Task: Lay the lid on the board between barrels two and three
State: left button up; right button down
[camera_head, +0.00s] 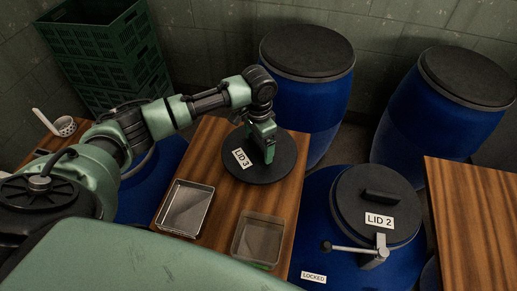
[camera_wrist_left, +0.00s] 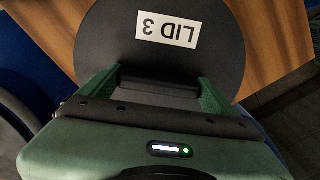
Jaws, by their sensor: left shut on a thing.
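The dark round lid (camera_head: 240,172), labelled LID 3, is over the wooden board (camera_head: 283,205) between two front blue barrels. My left gripper (camera_head: 268,148) is shut on the lid's handle (camera_wrist_left: 158,88), seen in the left wrist view. The lid looks flat and close to the board; I cannot tell whether it touches. The barrel right of the board carries a lid (camera_head: 375,206) labelled LID 2, with a lever clamp and a LOCKED label. The blue barrel (camera_head: 165,160) left of the board is largely hidden by my arm. My right gripper is not in view.
Two closed blue barrels (camera_head: 305,90) stand behind. Green crates (camera_head: 100,50) are stacked back left. A perforated ladle (camera_head: 63,126) lies at left. Another board (camera_head: 475,215) is at right.

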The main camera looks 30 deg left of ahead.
aim_at(259, 150)
pick_arm(q)
notch_tip(259, 150, down, 3)
jog(key=shift+r, duration=0.15)
jog(key=shift+f, duration=0.4)
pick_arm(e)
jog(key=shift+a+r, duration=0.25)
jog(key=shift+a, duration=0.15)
pick_arm(q)
jog(key=o, duration=1.5)
jog(key=shift+f, duration=0.1)
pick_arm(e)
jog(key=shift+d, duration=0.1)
pick_arm(q)
jog(key=shift+r, duration=0.3)
notch_tip(259, 150, up, 12)
jog(key=shift+f+b, duration=0.15)
jog(key=shift+b, duration=0.5)
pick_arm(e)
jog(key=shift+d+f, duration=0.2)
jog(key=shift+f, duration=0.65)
